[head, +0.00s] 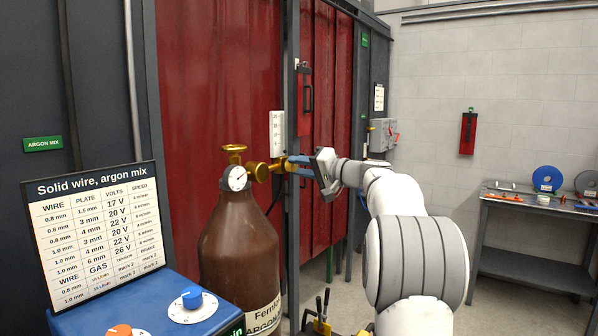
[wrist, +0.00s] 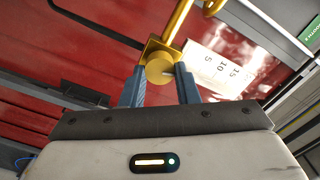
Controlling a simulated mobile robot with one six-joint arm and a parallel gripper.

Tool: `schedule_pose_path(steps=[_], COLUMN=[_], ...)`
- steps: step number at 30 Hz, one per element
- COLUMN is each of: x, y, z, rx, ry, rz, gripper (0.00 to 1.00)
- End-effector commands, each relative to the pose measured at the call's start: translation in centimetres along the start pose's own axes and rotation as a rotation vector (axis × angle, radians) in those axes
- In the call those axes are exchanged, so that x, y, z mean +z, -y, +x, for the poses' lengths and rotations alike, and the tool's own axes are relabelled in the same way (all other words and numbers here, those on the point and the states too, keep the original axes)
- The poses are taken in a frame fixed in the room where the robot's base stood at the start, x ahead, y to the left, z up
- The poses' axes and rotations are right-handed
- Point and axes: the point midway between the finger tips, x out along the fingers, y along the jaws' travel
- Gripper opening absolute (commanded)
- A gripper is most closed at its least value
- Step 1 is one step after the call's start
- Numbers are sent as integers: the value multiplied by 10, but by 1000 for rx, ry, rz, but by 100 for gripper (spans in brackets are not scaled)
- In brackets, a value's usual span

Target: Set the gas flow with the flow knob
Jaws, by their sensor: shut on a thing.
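The flow knob (wrist: 160,69) is a round brass knob on a brass valve body. My gripper (head: 298,165) is shut on it, with one blue finger on each side in the wrist view. In the head view the fingers largely hide the knob. The white flow scale (head: 277,134) stands upright above the brass regulator (head: 262,172). In the wrist view the scale (wrist: 218,66) shows the marks 5, 10 and 15. I cannot make out a float or reading. The regulator's round gauge (head: 236,178) sits on the brown gas bottle (head: 236,250).
A chart of wire, plate, volts, speed and gas (head: 96,229) stands on a blue welder (head: 150,293) with a blue dial and an orange dial. Red curtains (head: 220,90) hang close behind the bottle. A workbench (head: 530,206) stands far right, with open floor before it.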

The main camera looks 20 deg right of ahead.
Motion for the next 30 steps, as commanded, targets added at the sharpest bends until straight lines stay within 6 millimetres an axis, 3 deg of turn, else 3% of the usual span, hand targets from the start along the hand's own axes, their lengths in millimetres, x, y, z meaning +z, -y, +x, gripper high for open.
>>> schedule_pose_path(steps=[30], x=[2], y=[-3], z=[1], rx=[5], ry=[4], rz=[971], gripper=[5])
